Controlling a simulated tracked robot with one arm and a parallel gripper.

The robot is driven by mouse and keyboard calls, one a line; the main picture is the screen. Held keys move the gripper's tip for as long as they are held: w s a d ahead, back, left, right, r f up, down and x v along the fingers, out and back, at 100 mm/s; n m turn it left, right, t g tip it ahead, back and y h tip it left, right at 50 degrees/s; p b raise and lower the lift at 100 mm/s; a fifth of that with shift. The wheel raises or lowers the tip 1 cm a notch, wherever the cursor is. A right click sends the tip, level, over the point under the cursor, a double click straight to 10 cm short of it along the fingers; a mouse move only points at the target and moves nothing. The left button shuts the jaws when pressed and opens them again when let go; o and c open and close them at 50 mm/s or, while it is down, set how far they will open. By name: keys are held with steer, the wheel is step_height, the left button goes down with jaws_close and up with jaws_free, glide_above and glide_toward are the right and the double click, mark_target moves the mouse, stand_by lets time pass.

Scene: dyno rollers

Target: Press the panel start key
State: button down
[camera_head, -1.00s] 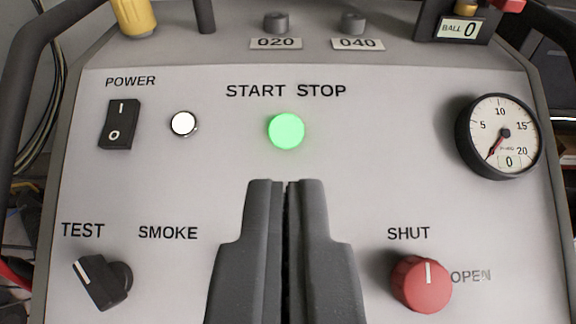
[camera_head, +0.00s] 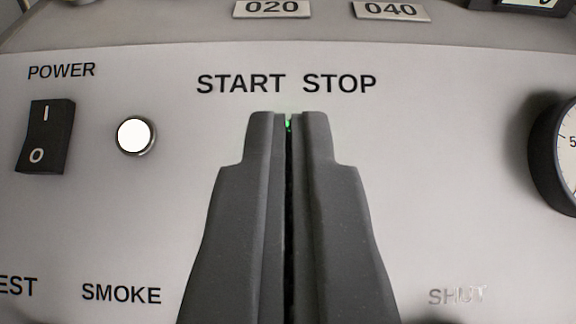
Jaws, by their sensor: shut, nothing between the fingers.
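My gripper (camera_head: 288,116) is shut and empty, pointing at the panel (camera_head: 450,190) just below the START STOP lettering (camera_head: 286,84). The green key under that lettering is almost wholly hidden behind my fingertips. Only a thin green glint (camera_head: 288,124) shows through the slit between the fingers. Whether the fingertips touch the key cannot be told from this view.
A black POWER rocker switch (camera_head: 45,137) and a round white lamp (camera_head: 135,136) are on the left. A dial gauge (camera_head: 560,155) is cut off at the right edge. Plates marked 020 (camera_head: 265,9) and 040 (camera_head: 390,10) are at the top. The panel around my fingers is clear.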

steer(key=shift+w+f, duration=0.35)
steer(key=shift+w, duration=0.25)
steer(key=shift+w+f+b, duration=0.4)
steer(key=shift+w+f, duration=0.05)
steer(key=shift+f, duration=0.35)
steer(key=shift+w+f+b, duration=0.4)
steer(key=shift+f, duration=0.35)
